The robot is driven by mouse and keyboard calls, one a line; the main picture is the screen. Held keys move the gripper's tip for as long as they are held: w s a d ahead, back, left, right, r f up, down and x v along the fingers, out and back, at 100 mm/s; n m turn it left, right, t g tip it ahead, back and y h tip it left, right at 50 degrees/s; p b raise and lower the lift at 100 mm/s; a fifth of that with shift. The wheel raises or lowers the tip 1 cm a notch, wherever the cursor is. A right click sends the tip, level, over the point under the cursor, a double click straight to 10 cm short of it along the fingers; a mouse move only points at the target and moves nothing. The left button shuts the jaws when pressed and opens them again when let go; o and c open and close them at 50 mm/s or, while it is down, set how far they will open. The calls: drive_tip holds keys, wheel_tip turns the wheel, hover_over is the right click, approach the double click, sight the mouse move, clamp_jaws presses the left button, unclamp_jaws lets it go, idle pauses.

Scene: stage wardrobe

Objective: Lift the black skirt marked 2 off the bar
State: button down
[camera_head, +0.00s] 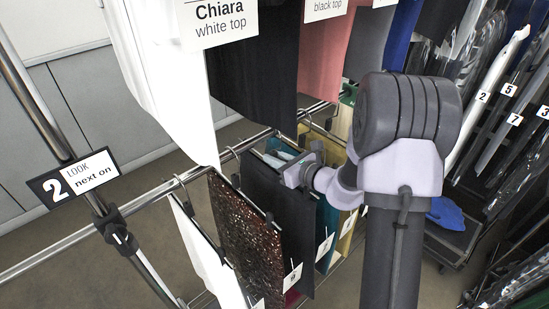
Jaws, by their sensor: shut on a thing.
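The black skirt (280,210) hangs from the lower bar (150,198), between a brown sequinned garment (238,235) on its left and a teal garment (327,222) on its right. My gripper (282,160) reaches in from the right at the skirt's top edge and is shut on it. I cannot tell whether the jaws hold cloth or hanger. White number cards hang at the garments' edges, one by the sequinned garment (292,278) and one by the teal garment (325,246). I cannot surely read a 2 on them. My arm hides part of the rail behind.
A white top (165,70), a black garment (255,70) and a pink garment (325,55) hang close above. A "2 LOOK next on" sign (75,178) is on the left post. Bagged clothes (510,110) and a blue cloth (445,213) are at right.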

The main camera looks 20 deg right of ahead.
sight(275, 150)
drive_tip(key=shift+r+p, duration=1.1)
drive_tip(key=shift+r, duration=0.6)
drive_tip(key=shift+f, duration=0.1)
drive_tip(key=shift+s+d, duration=0.25)
drive_tip(key=shift+s, duration=0.2)
drive_tip(key=shift+s+d+b, duration=0.25)
drive_tip(key=shift+s+d, duration=0.2)
drive_tip(key=shift+s, duration=0.65)
drive_tip(key=shift+s+d+b, duration=0.2)
drive_tip(key=shift+s+d, duration=0.2)
drive_tip(key=shift+s, duration=0.65)
drive_tip(key=shift+s+d+b, duration=0.25)
drive_tip(key=shift+s+d, duration=0.2)
drive_tip(key=shift+s, duration=0.65)
drive_tip(key=shift+s, duration=0.1)
drive_tip(key=shift+s+d, duration=0.2)
drive_tip(key=shift+s, duration=0.1)
drive_tip(key=s+d+p, duration=0.2)
drive_tip(key=s+d, duration=0.4)
drive_tip(key=s, duration=0.8)
drive_tip(key=s+d+p, duration=0.2)
drive_tip(key=s+d, duration=0.4)
drive_tip(key=s, duration=0.9)
drive_tip(key=s+d+p, duration=0.3)
drive_tip(key=s+d, duration=0.2)
drive_tip(key=s, duration=0.9)
drive_tip(key=shift+s+d, duration=0.35)
drive_tip(key=shift+d, duration=0.05)
